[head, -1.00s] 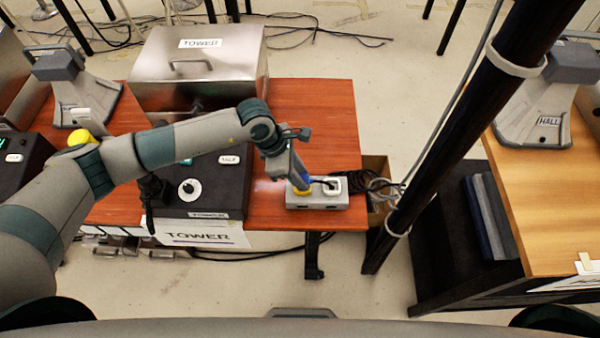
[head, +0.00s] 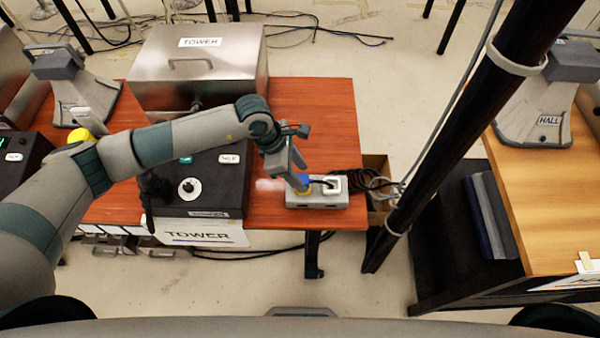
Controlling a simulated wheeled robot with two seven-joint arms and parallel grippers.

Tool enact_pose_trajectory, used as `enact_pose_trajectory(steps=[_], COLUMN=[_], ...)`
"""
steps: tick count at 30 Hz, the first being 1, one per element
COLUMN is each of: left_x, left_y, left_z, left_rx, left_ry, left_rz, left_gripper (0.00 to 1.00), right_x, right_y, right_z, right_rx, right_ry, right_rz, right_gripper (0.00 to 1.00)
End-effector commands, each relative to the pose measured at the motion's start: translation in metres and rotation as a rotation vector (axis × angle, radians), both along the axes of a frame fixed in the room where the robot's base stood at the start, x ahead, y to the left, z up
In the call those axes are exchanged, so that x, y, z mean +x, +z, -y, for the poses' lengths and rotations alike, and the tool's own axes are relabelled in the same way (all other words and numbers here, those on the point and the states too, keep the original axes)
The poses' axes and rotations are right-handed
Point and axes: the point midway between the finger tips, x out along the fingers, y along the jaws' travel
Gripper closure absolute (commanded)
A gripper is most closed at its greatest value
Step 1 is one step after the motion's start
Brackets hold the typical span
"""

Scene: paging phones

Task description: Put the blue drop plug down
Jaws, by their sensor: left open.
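The blue drop plug (head: 304,181) shows as a small blue patch at a grey socket box (head: 318,200) near the right front of the red-brown table. A yellow ring or part shows just below the blue. My left gripper (head: 293,178) is open at the plug, with its fingers reaching down beside it. The fingers partly hide the plug, so I cannot tell whether they touch it or how it sits in the box. My right gripper is not in view.
A white plug (head: 331,185) sits on the same box, with dark cable behind it. A black TOWER console (head: 205,190) stands left of the box and a metal case (head: 199,68) behind. A black post (head: 450,130) rises to the right. Table (head: 335,115) behind the box is bare.

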Motion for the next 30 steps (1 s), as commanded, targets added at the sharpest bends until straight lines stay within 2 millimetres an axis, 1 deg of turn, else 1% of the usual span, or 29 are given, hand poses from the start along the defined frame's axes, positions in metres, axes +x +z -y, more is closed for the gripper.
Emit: enact_pose_trajectory(steps=[1,5,9,15,18,21,24,30], left_x=[0.002,0.001,0.002,0.001,0.002,0.001,0.0,0.0], left_y=[0.003,0.022,0.046,0.078,0.09,0.099,0.103,0.105], left_z=[-0.004,-0.011,-0.021,-0.035,-0.039,-0.042,-0.044,-0.044], left_rx=[0.0,0.0,-0.001,0.0,0.0,0.0,0.001,0.001], left_ry=[0.001,0.0,0.0,0.0,0.002,0.0,0.001,0.0], left_rz=[0.004,0.005,0.007,0.007,0.005,0.002,0.002,0.001], left_gripper=[0.54,0.54,0.54,0.54,0.54,0.54,0.54,0.54], right_x=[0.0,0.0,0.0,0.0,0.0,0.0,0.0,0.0], right_y=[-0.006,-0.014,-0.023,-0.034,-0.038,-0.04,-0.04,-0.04], right_z=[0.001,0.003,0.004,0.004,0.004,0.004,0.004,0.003], right_rx=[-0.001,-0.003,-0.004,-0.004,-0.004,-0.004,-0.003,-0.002], right_ry=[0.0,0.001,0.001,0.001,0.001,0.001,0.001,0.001], right_rz=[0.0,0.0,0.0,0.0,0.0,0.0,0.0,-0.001], right_gripper=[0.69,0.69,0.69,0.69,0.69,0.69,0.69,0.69])
